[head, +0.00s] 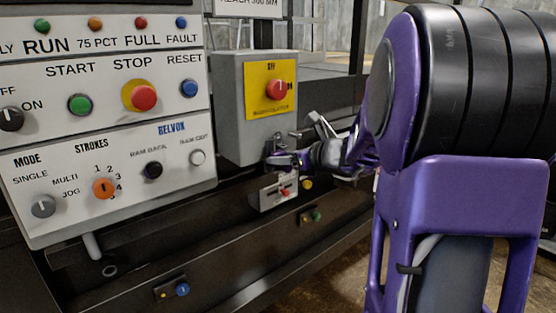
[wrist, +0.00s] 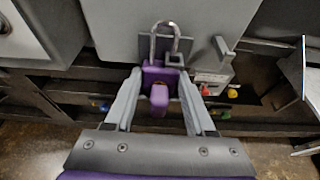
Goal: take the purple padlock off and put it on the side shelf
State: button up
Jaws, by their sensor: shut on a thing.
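The purple padlock (wrist: 158,78) is between the two fingers of my gripper (wrist: 159,96), which is shut on it. Its grey shackle (wrist: 165,28) rises against the lower edge of the grey switch box (wrist: 152,10); I cannot tell whether it still passes through a hasp. In the head view the padlock (head: 285,160) shows as a small purple shape just below the box (head: 228,100), with my gripper (head: 299,157) at it from the right. The box carries a red knob on a yellow plate (head: 262,108). I cannot identify the side shelf for certain.
A control panel (head: 110,200) with buttons and knobs stands to the left. Below the box is a small grey plate (head: 272,193) with a red part. Dark rails (head: 230,255) with small coloured locks run underneath. A pale upright panel edge (wrist: 303,68) is at the wrist view's right.

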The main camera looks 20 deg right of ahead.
jog(key=shift+s+d+r, duration=0.2)
jog(key=shift+s, duration=0.3)
dwell(0.6)
jog(key=shift+s+d, duration=0.1)
jog(key=shift+s, duration=0.05)
jog(key=shift+s+d, duration=0.3)
jog(key=shift+s, duration=0.65)
jog(key=shift+s+d, duration=0.35)
jog(key=shift+s, duration=0.55)
jog(key=shift+s+d, duration=0.3)
jog(key=shift+s, duration=0.65)
